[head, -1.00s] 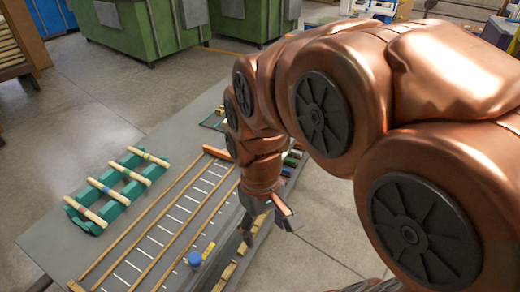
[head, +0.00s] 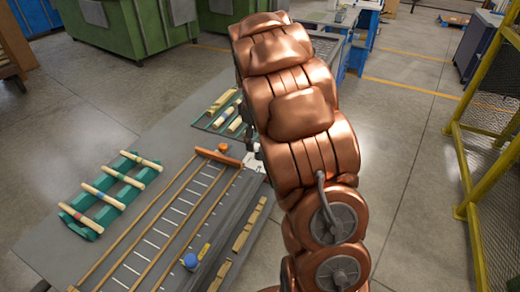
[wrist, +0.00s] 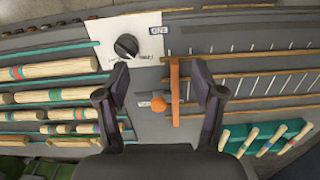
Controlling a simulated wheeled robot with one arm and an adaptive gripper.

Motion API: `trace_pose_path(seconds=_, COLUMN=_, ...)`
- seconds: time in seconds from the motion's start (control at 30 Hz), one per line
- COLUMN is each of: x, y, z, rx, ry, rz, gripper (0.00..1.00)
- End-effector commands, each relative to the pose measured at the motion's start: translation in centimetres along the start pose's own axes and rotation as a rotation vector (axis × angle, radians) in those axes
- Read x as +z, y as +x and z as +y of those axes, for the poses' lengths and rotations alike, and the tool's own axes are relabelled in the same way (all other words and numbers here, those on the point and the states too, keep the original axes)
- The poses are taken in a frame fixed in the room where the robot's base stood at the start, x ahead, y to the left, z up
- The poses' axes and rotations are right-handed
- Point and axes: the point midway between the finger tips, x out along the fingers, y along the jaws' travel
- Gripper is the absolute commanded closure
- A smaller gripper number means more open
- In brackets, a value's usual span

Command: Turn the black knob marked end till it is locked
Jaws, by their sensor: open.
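In the wrist view the black knob (wrist: 126,45) sits on a white plate (wrist: 125,38). A small tag (wrist: 158,30) is at the plate's right edge; its lettering is too small to read surely. My gripper (wrist: 160,72) is open and empty, its two fingers wide apart. The knob lies just beyond the left fingertip, not between the fingers, and I see no contact. In the head view my arm hides the knob and most of the gripper.
An orange bar (wrist: 174,92) and an orange knob (wrist: 158,104) lie between the fingers in the wrist view. Turned sticks (wrist: 52,69) lie in racks to the left. In the head view a blue knob (head: 190,261) stands by the ruled rails; a yellow fence (head: 490,140) is right.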

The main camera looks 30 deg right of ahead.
Motion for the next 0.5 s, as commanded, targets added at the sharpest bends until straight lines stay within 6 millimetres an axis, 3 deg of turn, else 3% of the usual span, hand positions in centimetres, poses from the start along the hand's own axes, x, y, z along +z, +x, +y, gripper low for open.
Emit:
trace_pose_path(seconds=0.03, x=-0.4, y=0.6, z=1.4, rx=-0.001, ry=-0.022, rz=0.004, gripper=0.32)
trace_pose_path(seconds=0.2, x=-1.5, y=2.1, z=4.4, rx=0.002, ry=-0.101, rz=0.022, gripper=0.32)
trace_pose_path(seconds=0.5, x=-2.0, y=3.5, z=6.0, rx=0.000, ry=-0.148, rz=0.033, gripper=0.32)
